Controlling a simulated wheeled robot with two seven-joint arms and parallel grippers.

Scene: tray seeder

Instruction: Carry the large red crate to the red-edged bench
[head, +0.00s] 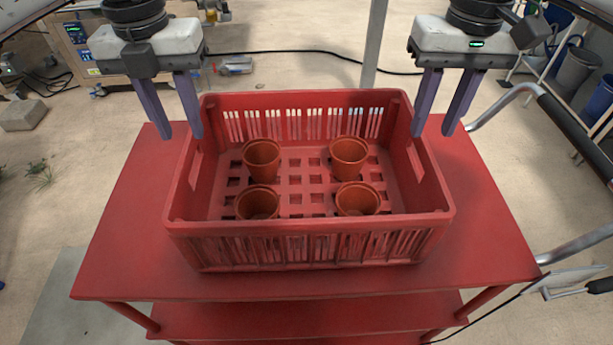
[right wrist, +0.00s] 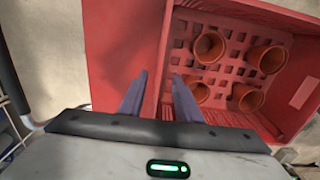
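The large red crate (head: 310,228) sits on the top shelf of a red cart (head: 120,245). It holds several terracotta pots (head: 262,160). My left gripper (head: 172,133) is open above the crate's left end, with its fingers apart near the left wall. My right gripper (head: 440,131) is open by the crate's right end. In the right wrist view the right gripper's fingers (right wrist: 159,100) are spread around the line of the crate's end wall, one inside and one outside. I cannot tell whether they touch it. The red-edged bench is not identifiable in these views.
The cart has a lower red shelf (head: 300,320) and a grey handle (head: 575,248) on its right. A grey post (head: 374,45) stands behind the cart. A black cable (head: 300,51) lies on the floor. Blue bins (head: 599,97) stand at the right.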

